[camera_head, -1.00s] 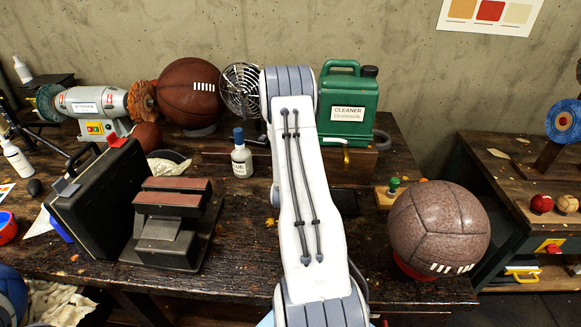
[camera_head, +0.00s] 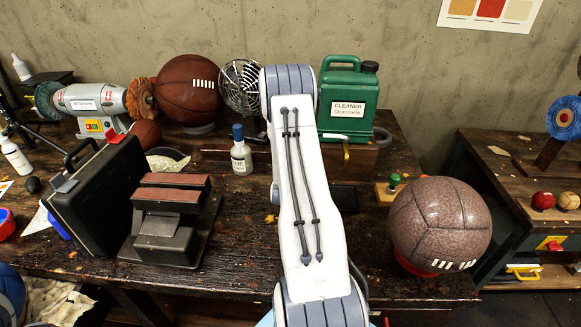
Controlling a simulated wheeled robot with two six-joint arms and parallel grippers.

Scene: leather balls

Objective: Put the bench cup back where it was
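I cannot pick out a bench cup for certain. A red ring-like support (camera_head: 411,265) shows under the speckled brown ball (camera_head: 440,225) at the right end of the workbench (camera_head: 255,255). A grey ring (camera_head: 200,128) shows under the brown ball (camera_head: 188,88) at the back. One of my arms rises from the bottom middle and covers the centre of the bench. Neither gripper shows, and whatever lies behind this arm is hidden.
A black case (camera_head: 95,190) and a dark stand with reddish pads (camera_head: 170,220) take up the front left. A glue bottle (camera_head: 241,158), a fan (camera_head: 240,87) and a green cleaner can (camera_head: 348,100) stand farther back. A second bench (camera_head: 510,180) is at right.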

